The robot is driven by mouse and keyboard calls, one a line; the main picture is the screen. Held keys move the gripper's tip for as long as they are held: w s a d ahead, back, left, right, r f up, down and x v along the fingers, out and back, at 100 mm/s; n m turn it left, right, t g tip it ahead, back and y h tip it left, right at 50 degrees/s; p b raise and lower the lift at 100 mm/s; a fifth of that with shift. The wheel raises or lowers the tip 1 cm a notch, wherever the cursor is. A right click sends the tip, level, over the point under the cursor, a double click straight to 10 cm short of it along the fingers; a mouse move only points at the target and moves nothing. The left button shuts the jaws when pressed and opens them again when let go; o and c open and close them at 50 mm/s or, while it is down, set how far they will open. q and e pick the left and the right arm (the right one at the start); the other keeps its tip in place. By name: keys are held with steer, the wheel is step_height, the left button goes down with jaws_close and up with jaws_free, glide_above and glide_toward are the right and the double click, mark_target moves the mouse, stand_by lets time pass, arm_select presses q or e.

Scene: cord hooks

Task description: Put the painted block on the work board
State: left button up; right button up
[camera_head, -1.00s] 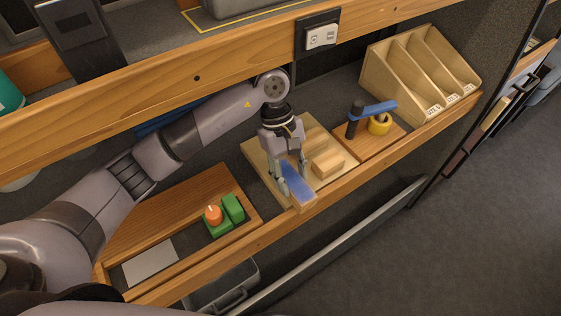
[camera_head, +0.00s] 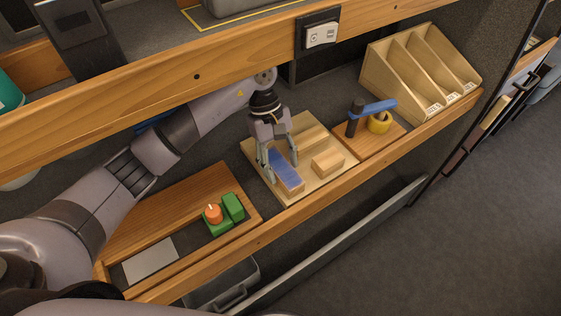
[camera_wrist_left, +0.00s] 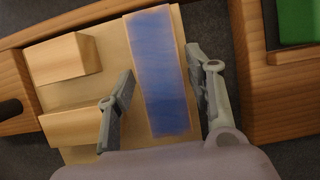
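The painted block, a long wooden block with a blue top (camera_head: 286,168), lies on the left part of the pale work board (camera_head: 318,186). Its bare wooden end faces the front edge. My left gripper (camera_head: 279,166) is over it, with one finger on each side. In the left wrist view the blue block (camera_wrist_left: 160,75) runs between the two fingers (camera_wrist_left: 160,62), with narrow gaps showing beside them. The gripper looks open around it. My right gripper is not in view.
Two plain wooden blocks stand on the board, one nearer (camera_head: 328,163) and one farther back (camera_head: 306,144). To the right are a stand with a blue bar (camera_head: 374,109) and a yellow roll (camera_head: 379,124). Green blocks (camera_head: 233,207) are at left. A wooden front rail (camera_head: 330,196) edges the counter.

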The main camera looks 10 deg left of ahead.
arm_select(q)
steer(key=shift+o, duration=0.8)
steer(key=shift+r, duration=0.2)
steer(key=w+a+b, duration=0.1)
steer(key=w+a, duration=0.1)
steer(key=w+a+b, duration=0.2)
steer(key=w+a, duration=0.1)
steer(key=w+a+b, duration=0.1)
steer(key=w+a, duration=0.1)
steer(key=shift+w+a+r, duration=0.3)
steer(key=shift+w+r, duration=0.05)
steer(key=shift+w+a+r+b, duration=0.1)
steer(key=shift+w+a+b, duration=0.25)
steer(key=shift+w+a, duration=0.25)
